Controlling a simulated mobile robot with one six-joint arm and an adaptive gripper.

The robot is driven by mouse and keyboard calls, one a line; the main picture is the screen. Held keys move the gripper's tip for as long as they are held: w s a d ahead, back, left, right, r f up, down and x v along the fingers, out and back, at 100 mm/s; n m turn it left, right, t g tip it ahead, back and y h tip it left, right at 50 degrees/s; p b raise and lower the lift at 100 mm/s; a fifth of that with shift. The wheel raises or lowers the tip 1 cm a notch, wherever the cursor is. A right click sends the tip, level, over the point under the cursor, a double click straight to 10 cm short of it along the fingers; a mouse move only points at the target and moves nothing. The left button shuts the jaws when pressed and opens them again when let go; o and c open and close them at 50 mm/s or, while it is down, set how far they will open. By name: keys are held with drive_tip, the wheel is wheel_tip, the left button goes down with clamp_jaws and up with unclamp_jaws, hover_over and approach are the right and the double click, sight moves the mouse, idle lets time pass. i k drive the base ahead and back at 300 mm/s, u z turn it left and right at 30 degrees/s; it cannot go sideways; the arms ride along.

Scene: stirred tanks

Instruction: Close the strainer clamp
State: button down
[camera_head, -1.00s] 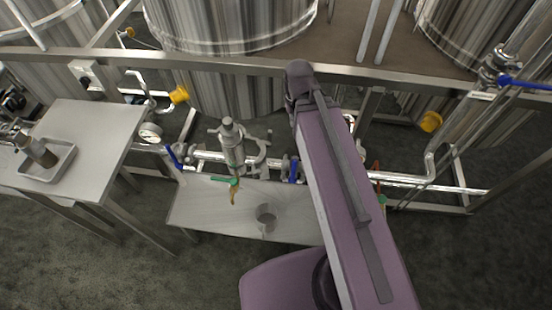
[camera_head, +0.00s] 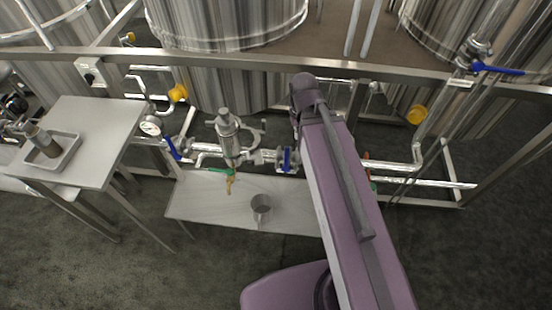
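The strainer (camera_head: 228,135) is a shiny metal cylinder standing tilted in the pipe run, left of my arm. A clamp (camera_head: 256,134) with a protruding piece shows at its right side; I cannot tell for sure whether it is open. A green-handled valve (camera_head: 221,171) with a brass outlet hangs below the strainer. My purple arm reaches up the picture to the right of the strainer. My gripper is not visible; the far end of the arm hides it or it is out of view.
A low metal bench (camera_head: 200,203) stands below the pipes with a metal cup (camera_head: 261,207) on it. Blue-handled valves (camera_head: 287,160) sit along the pipe. A table (camera_head: 100,118) with a tray (camera_head: 70,146) stands at left. A frame rail (camera_head: 230,62) crosses in front of large tanks.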

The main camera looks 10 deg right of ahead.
sight(251, 132)
drive_tip(key=k, duration=1.4)
drive_tip(key=u, duration=0.55)
drive_tip(key=i, duration=0.95)
